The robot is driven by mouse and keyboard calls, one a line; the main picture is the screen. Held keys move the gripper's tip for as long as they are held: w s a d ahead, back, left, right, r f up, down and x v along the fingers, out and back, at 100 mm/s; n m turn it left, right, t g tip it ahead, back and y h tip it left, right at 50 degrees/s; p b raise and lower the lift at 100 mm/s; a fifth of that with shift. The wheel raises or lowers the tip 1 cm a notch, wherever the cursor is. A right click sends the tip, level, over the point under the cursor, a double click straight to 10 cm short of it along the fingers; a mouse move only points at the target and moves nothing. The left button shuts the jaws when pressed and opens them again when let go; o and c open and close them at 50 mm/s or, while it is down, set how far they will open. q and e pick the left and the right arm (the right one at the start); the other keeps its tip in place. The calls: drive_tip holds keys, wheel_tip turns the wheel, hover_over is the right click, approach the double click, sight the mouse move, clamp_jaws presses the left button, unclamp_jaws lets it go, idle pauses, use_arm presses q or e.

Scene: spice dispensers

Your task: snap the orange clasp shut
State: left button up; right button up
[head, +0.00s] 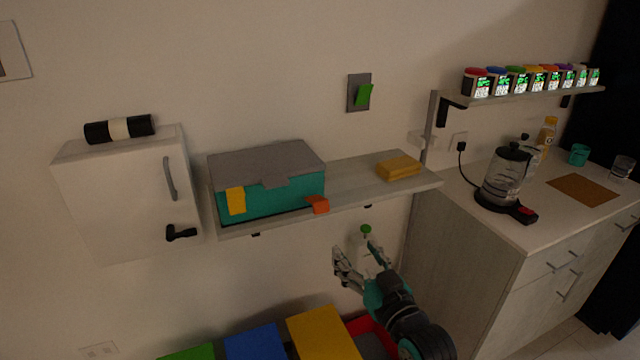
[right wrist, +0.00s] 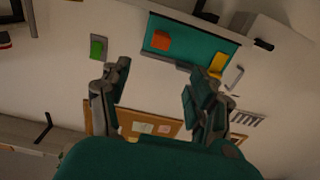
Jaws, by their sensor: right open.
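A teal box with a grey lid (head: 275,200) sits on the left part of the wall shelf. Its orange clasp (head: 317,204) sticks outward and down at the lower front right, away from the lid. Its yellow clasp (head: 236,200) lies flat against the front left. My right gripper (head: 357,252) is open and empty, below the shelf and to the right of the orange clasp, not touching it. In the right wrist view, the orange clasp (right wrist: 161,40) and yellow clasp (right wrist: 218,64) show beyond the open fingers (right wrist: 161,76). My left gripper is out of view.
A yellow block (head: 399,168) lies on the shelf's right part (head: 350,180). A white cabinet (head: 125,195) hangs at left. A green switch (head: 364,95) is on the wall above. Coloured bins (head: 322,335) are below.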

sight(322, 209)
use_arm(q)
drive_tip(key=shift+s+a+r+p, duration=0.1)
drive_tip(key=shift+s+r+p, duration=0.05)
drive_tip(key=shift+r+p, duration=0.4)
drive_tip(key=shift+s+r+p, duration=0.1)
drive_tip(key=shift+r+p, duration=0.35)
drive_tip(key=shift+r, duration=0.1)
use_arm(e)
drive_tip(key=x, duration=1.7)
drive_tip(key=shift+w+a+f, duration=0.1)
drive_tip(key=shift+w+a, duration=0.1)
drive_tip(key=shift+w, duration=0.05)
clamp_jaws()
